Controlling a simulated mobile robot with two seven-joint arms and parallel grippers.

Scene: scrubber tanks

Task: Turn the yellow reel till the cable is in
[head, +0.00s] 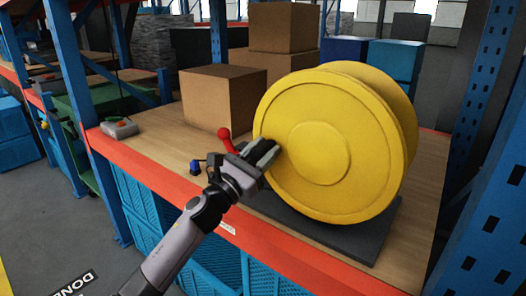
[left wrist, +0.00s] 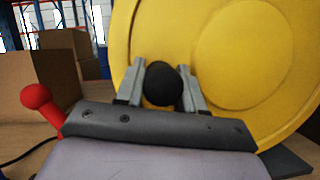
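The large yellow reel (head: 318,150) stands upright on a dark base plate (head: 372,236) on the shelf. It fills the right of the left wrist view (left wrist: 240,60). My left gripper (head: 262,150) is at the reel's left face. In the left wrist view, its fingers (left wrist: 162,85) sit on both sides of a round black knob (left wrist: 164,84) and appear closed on it. A blue plug (head: 195,167) lies on the shelf left of the gripper; a short dark cable (left wrist: 25,155) shows in the left wrist view. My right gripper is not in view.
A red ball-topped lever (head: 225,136) stands just left of my gripper. Cardboard boxes (head: 222,98) are behind it. A grey box with a red button (head: 119,128) sits at the shelf's left. A blue rack post (head: 487,75) rises at right.

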